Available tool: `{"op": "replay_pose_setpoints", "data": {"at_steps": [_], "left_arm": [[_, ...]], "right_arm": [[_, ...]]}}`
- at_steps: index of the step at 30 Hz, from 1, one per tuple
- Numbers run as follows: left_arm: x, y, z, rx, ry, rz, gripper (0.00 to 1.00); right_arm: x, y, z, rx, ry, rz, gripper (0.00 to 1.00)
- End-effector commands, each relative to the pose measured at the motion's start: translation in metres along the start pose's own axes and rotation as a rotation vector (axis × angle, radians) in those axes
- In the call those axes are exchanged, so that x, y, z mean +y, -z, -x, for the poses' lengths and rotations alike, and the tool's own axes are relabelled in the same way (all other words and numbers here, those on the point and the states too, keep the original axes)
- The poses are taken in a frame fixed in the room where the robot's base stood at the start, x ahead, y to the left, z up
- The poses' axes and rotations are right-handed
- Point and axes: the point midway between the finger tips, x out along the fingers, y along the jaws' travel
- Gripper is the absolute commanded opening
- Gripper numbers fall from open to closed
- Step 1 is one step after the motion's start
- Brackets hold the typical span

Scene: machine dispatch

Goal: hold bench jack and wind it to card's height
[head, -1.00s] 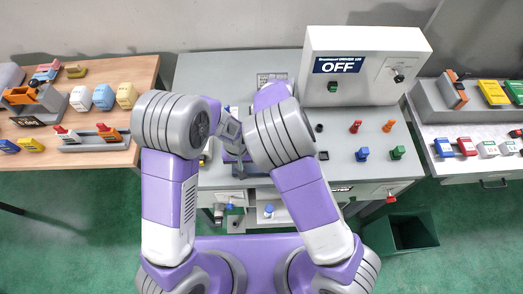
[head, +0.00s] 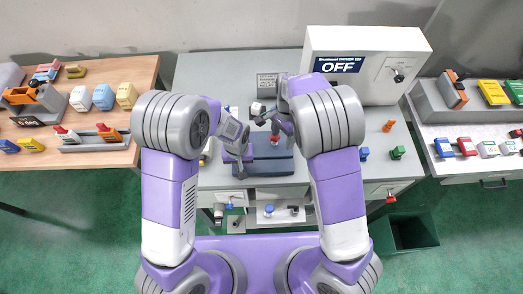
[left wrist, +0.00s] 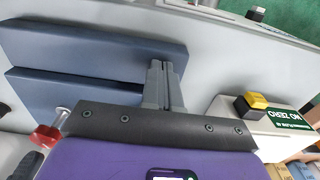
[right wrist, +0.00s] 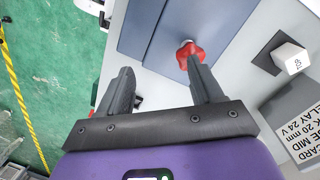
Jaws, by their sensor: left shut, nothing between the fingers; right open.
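The bench jack (head: 262,167) is a pair of blue-grey plates on the grey bench, with a red knob (head: 275,141). My left gripper (left wrist: 166,66) is shut and empty, its fingers at the end of the jack's plates (left wrist: 95,45); I cannot tell whether they touch. The knob shows low at left in the left wrist view (left wrist: 45,137). My right gripper (right wrist: 157,66) is open above the bench. In the right wrist view the red knob (right wrist: 190,50) lies just beyond the right fingertip, not centred between the fingers. A grey printed card (right wrist: 305,125), partly readable with "20 mm", lies at the right.
A white block on a dark base (right wrist: 291,57) stands near the card. A white driver box (head: 365,70) reading OFF stands at the back right. A box with a yellow button (left wrist: 258,100) is beside my left gripper. Coloured pegs (head: 388,126) stand at the bench's right.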

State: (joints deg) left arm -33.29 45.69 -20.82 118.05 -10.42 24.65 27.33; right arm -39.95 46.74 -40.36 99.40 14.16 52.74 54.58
Motion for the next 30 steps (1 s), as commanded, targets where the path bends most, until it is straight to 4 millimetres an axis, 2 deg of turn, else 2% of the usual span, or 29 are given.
{"op": "replay_pose_setpoints", "data": {"at_steps": [3, 6, 12, 30], "left_arm": [[-0.001, -0.005, -0.005, -0.014, 0.006, 0.0, 0.0], [-0.001, -0.005, -0.005, -0.014, 0.006, 0.0, 0.0], [-0.002, -0.005, -0.005, -0.014, 0.006, 0.0, 0.0], [-0.002, -0.005, -0.005, -0.014, 0.006, 0.0, 0.0]], "right_arm": [[-0.011, 0.0, -0.001, 0.04, 0.02, 0.274, 0.66], [-0.021, -0.001, 0.0, 0.075, 0.033, 0.463, 0.66], [-0.032, -0.003, 0.001, 0.118, 0.047, 0.669, 0.66], [-0.038, 0.002, -0.047, 0.123, 0.047, 0.695, 0.66]]}}
